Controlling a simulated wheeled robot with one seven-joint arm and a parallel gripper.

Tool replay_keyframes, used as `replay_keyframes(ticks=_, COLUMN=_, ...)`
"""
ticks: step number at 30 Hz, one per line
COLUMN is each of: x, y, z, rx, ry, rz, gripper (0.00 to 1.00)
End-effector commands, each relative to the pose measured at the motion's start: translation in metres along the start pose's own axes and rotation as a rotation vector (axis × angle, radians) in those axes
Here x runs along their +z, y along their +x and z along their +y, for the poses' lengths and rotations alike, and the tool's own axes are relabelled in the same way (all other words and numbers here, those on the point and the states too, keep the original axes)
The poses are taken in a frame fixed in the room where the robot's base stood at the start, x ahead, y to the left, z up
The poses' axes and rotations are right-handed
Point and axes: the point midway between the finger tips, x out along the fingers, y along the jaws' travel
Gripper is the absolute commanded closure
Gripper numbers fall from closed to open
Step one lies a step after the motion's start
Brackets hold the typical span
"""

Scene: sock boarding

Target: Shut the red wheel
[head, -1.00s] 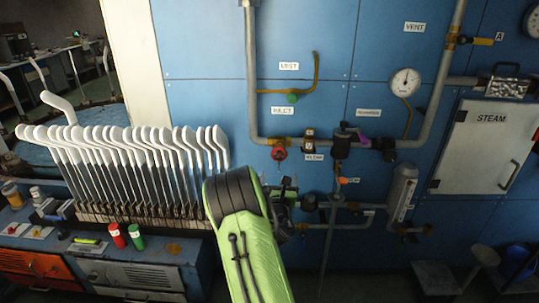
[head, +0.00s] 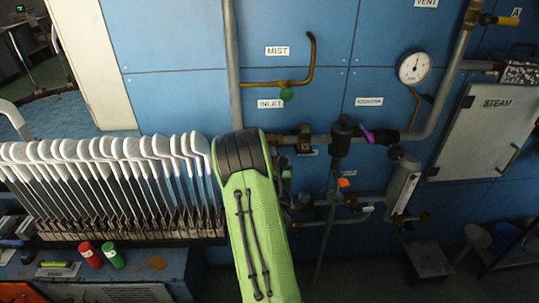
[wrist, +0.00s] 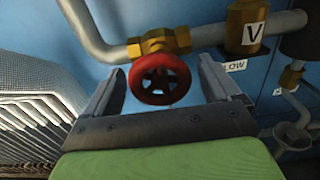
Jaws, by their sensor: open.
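The red wheel (wrist: 160,79) shows in the wrist view, mounted on a brass valve (wrist: 158,42) on a grey pipe. My gripper (wrist: 160,85) is open, with one finger to the left of the wheel and one to the right. The wheel appears between the fingers, with a visible gap on each side; I cannot tell how deep it sits between them. In the head view my green arm hides the wheel and the gripper.
A rack of white boards (head: 110,175) stands left of my arm. A green knob (head: 287,95), a purple lever (head: 383,136), a gauge (head: 414,67) and a STEAM cabinet (head: 487,130) are on the blue wall. Red (head: 89,254) and green (head: 113,255) cylinders stand below the rack.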

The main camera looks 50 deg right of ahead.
Motion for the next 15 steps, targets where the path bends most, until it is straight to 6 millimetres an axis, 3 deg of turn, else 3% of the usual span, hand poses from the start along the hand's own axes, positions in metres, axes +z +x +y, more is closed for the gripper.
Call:
replay_keyframes(ticks=3, x=-0.0004, y=0.0001, z=0.0001, rx=0.000, ry=0.000, rz=0.000, gripper=0.12)
replay_keyframes(ticks=12, x=-0.0003, y=0.0002, z=0.0002, rx=0.000, ry=0.000, rz=0.000, gripper=0.58)
replay_keyframes(ticks=15, x=-0.0002, y=0.0002, z=0.0002, rx=0.000, ry=0.001, rz=0.000, gripper=0.62)
